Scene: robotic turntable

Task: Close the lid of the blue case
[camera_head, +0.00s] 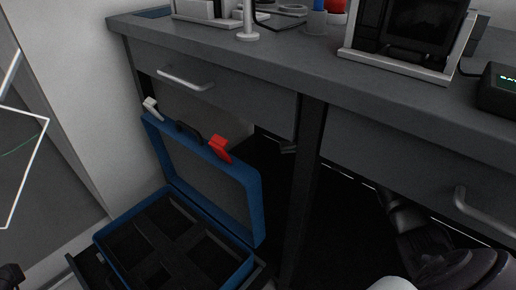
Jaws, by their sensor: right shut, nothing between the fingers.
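The blue case (118,262) is at the lower left, with dark dividers inside its base. Its lid (253,205) stands up, tilted open, with its rim towards the desk. The lid's upper edge carries a dark handle (188,132), a red latch (220,149) and a whitish latch (152,108). My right gripper (390,200) is dark and shut, with nothing in it. It is under the desk, to the right of the lid and apart from it. A small dark part at the lower left corner may be my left gripper (11,276); its fingers cannot be made out.
A grey desk (225,58) with drawer handles (185,80) overhangs behind the case. A dark desk leg (308,150) stands between the lid and my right gripper. A pale wall (70,70) is on the left. Several items, including a machine (410,30), stand on the desk.

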